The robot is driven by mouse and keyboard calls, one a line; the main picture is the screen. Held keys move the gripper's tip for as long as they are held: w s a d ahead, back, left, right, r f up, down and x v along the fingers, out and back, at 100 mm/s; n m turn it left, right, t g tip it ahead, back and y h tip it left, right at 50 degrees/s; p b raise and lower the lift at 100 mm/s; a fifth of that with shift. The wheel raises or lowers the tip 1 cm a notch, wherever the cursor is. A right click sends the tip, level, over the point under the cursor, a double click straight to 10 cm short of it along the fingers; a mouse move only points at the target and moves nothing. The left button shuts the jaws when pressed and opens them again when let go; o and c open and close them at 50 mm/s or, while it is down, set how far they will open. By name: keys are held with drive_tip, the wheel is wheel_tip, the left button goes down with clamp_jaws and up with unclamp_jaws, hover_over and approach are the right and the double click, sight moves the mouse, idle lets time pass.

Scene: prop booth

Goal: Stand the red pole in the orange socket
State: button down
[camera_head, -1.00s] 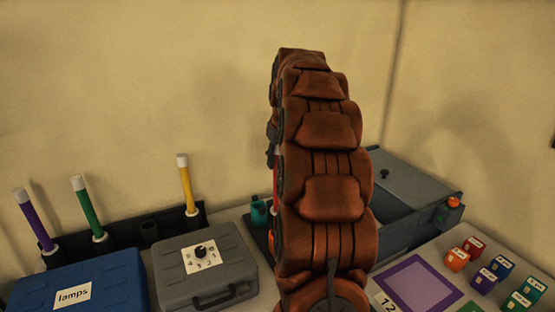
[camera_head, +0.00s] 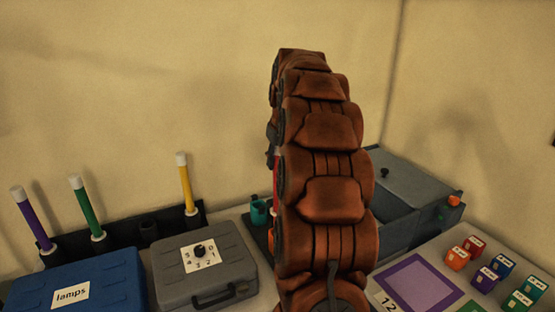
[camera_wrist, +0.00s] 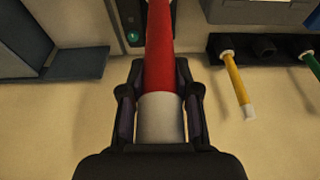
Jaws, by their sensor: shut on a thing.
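My gripper (camera_wrist: 159,85) is shut on the red pole (camera_wrist: 160,45) near its white end (camera_wrist: 160,118). In the wrist view the pole runs away from the fingers and out of the top edge, so its far end is out of sight. In the head view only a thin red strip of the pole (camera_head: 276,170) shows beside my arm, which hides my gripper. A small orange patch (camera_head: 271,242), which looks like part of the orange socket, shows at the arm's left edge. The rest of it is hidden, so I cannot tell how the pole stands to it.
A teal socket (camera_head: 259,211) stands just left of my arm. A dark rack (camera_head: 122,237) holds purple, green and yellow poles and one empty socket (camera_head: 149,231). A grey case (camera_head: 203,270), a blue lamps case (camera_head: 80,285), a grey bin (camera_head: 420,195) and several small coloured blocks (camera_head: 486,280) surround the arm.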

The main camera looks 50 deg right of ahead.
sight(278, 181)
drive_tip(key=shift+f+b, duration=2.05)
drive_tip(key=shift+f, duration=1.75)
drive_tip(key=c, duration=0.8)
unclamp_jaws()
drive_tip(key=shift+o, duration=0.2)
drive_tip(key=v, duration=1.2)
